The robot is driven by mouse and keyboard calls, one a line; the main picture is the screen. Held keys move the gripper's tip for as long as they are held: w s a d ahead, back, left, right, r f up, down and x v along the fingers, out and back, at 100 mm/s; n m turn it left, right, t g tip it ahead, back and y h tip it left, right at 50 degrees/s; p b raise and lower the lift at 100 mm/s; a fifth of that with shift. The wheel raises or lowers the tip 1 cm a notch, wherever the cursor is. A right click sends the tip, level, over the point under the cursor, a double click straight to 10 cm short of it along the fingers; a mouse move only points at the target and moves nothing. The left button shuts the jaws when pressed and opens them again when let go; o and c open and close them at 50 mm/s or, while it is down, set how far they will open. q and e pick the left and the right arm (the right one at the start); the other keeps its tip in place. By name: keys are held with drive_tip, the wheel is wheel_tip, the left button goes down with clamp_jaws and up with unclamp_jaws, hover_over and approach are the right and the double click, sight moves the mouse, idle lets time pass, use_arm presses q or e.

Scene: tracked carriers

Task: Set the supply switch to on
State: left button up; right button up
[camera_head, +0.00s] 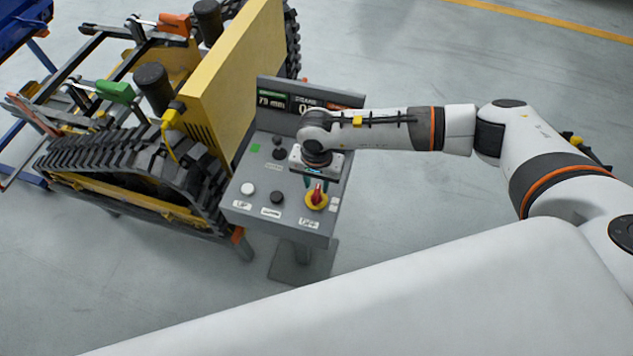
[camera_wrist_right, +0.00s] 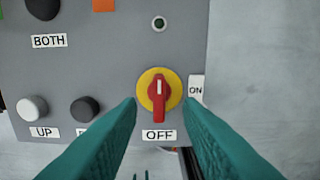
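The supply switch (camera_head: 316,197) is a red rotary handle on a yellow disc at the lower right of the grey control panel (camera_head: 240,205). In the right wrist view the red handle (camera_wrist_right: 158,96) stands vertical, its long end toward the OFF label (camera_wrist_right: 159,135). The ON label (camera_wrist_right: 196,88) is to its right. My right gripper (camera_wrist_right: 160,115) is open, its two teal fingers apart on either side below the handle. It appears not to touch the handle. In the head view its wrist hides part of the panel. My left gripper is not in view.
A white UP button (camera_wrist_right: 32,108) and a black button (camera_wrist_right: 85,109) sit left of the switch. The panel stands beside a yellow tracked carrier (camera_head: 235,70). Open grey floor (camera_head: 440,200) lies right of the panel.

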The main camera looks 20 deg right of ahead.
sight(316, 191)
drive_tip(key=shift+f+p, duration=0.4)
drive_tip(key=shift+f, duration=1.35)
clamp_jaws()
